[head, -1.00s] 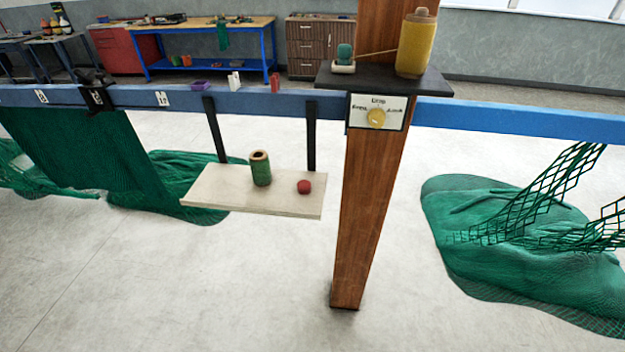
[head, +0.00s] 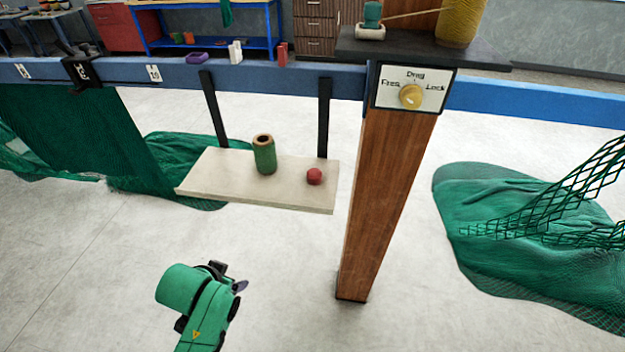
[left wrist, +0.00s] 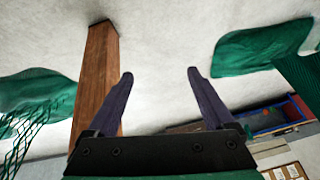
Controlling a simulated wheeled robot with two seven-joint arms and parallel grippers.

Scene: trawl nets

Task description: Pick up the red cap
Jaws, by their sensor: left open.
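The red cap (head: 314,176) is a small round piece on the right part of a pale hanging shelf (head: 215,183) in the head view. A green cylinder with a brown rim (head: 264,155) stands upright to its left on the same shelf. My left gripper (head: 240,286) shows low in the head view, in front of and below the shelf, apart from the cap. In the left wrist view its two fingers (left wrist: 160,75) are spread wide with nothing between them. The cap does not show in that view. My right gripper is not in view.
A wooden post (head: 385,190) stands right of the shelf, with a dial plate (head: 412,88) near its top. A blue beam (head: 120,72) runs behind the shelf. Green nets (head: 510,215) lie on the right and left. The floor before the shelf is clear.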

